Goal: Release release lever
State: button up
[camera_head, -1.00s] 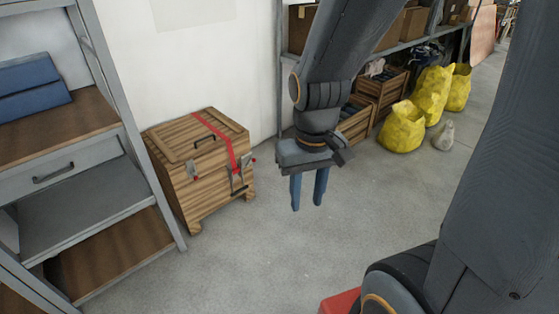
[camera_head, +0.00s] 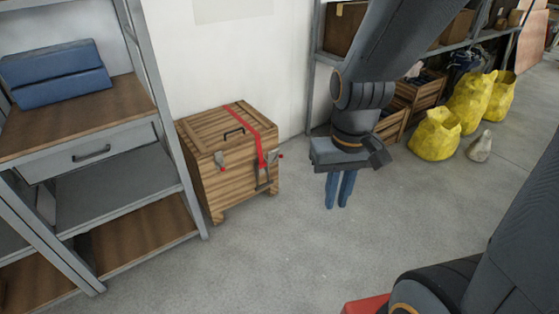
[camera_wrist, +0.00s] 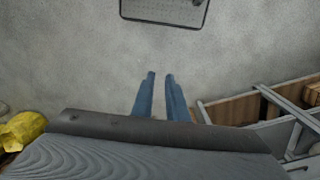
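A wooden crate (camera_head: 235,185) stands on the floor against the white wall in the head view. A red strap (camera_head: 258,130) runs over its lid and down the front. A metal lever-like fitting (camera_head: 263,177) hangs at the strap on the front, with small red-tipped parts beside it. Which part is the release lever is too small to tell. My gripper (camera_head: 336,207) hangs to the right of the crate, pointing down, apart from it and empty. Its two blue fingers are a narrow gap apart, also seen in the wrist view (camera_wrist: 160,74).
A grey shelf unit (camera_head: 170,120) with a drawer and a blue case (camera_head: 55,75) stands left of the crate. Yellow bags (camera_head: 435,135) and a grey sack (camera_head: 479,147) lie at the right. The floor before the crate is clear.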

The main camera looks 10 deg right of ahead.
jog(key=w+f+m+t+b, duration=0.1)
jog(key=w+f+b, duration=0.3)
jog(key=w, duration=0.4)
jog(key=w+d+f+m+t+b, duration=0.1)
jog(key=w+f+m+b, duration=0.3)
jog(key=w, duration=0.5)
jog(key=w+d+f+m+t+b, duration=0.1)
jog(key=w+f+m+t+b, duration=0.1)
jog(key=w+f+b, duration=0.2)
jog(key=shift+w+f+b, duration=0.1)
jog(key=shift+w+f, duration=0.5)
jog(key=shift+w, duration=0.3)
jog(key=shift+w+f+b, duration=0.15)
jog(key=shift+w+f, duration=0.45)
jog(key=shift+w, duration=0.35)
jog(key=shift+w+f+b, duration=0.1)
jog(key=shift+w+f, duration=0.5)
jog(key=shift+w, duration=0.3)
grip_shut()
jog(key=w+d+f+m+t+b, duration=0.2)
jog(key=w+f+m+t+b, duration=0.3)
jog(key=w+f+b, duration=0.9)
jog(key=w+d+f+m+t+b, duration=0.3)
jog(key=w+f+m+b, duration=0.9)
jog(key=w+f, duration=1.2)
jog(key=w+t+b, duration=0.2)
jog(key=w, duration=0.2)
jog(key=shift+w+d+t, duration=0.2)
jog(key=shift+w+t, duration=0.1)
jog(key=shift+w, duration=0.05)
